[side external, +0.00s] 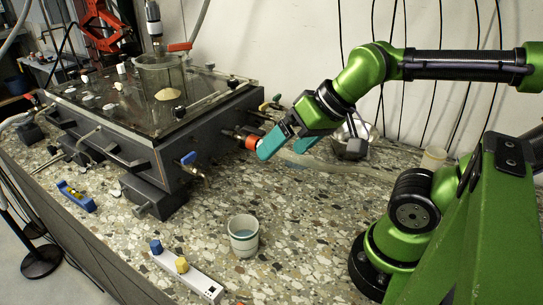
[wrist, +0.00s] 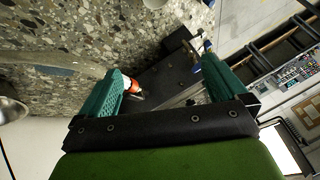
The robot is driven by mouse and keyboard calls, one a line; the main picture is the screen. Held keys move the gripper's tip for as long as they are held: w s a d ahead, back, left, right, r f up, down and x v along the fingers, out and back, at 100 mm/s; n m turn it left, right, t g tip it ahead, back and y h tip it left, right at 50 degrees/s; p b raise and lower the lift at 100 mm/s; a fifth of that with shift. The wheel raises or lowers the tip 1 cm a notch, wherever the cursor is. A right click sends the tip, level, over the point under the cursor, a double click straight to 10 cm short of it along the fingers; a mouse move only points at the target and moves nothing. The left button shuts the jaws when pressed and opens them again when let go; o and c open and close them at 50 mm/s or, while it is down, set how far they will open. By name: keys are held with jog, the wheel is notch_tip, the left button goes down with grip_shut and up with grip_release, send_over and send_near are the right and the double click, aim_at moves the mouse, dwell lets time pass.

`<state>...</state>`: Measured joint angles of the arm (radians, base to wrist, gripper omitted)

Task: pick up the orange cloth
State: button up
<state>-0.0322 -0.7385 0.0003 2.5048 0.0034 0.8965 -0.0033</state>
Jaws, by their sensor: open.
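I cannot make out an orange cloth in either view. The only orange thing near my gripper is a small orange piece (side external: 250,143) at the end of a dark fitting on the tank's right side. It looks like part of the fitting. In the wrist view the orange piece (wrist: 131,85) shows beside the left finger, partly hidden by it. My gripper (side external: 287,146) has teal fingers spread apart, above the counter just right of the tank. In the wrist view my gripper (wrist: 163,76) is open, with nothing held between the fingers.
The dark seepage tank (side external: 155,140) stands at left, with a glass beaker (side external: 160,78) on top. A cup (side external: 243,236) and a white power strip (side external: 186,270) are in front. A metal bowl (side external: 352,138) and a pale hose (side external: 335,164) lie behind. The speckled counter (side external: 310,225) is clear at centre.

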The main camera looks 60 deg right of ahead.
jog(key=shift+d+r, duration=0.25)
jog(key=shift+d, duration=0.2)
jog(key=c, duration=0.3)
jog(key=shift+c, duration=0.2)
jog(key=s+a+f+n+g+h, duration=0.1)
jog(key=s+a+f+n+g, duration=0.25)
jog(key=a, duration=0.75)
jog(key=s+a+f+n+g+h, duration=0.1)
jog(key=s+a+f+n+g, duration=0.2)
jog(key=a, duration=0.8)
jog(key=f+m, duration=0.1)
jog(key=f, duration=0.3)
jog(key=w+f+m, duration=0.1)
jog(key=f, duration=0.3)
jog(key=f+m+t, duration=0.1)
jog(key=f, duration=0.2)
jog(key=shift+w+f, duration=0.25)
jog(key=shift+f, duration=0.15)
jog(key=shift+w+a+f, duration=0.15)
jog(key=shift+f, duration=2.45)
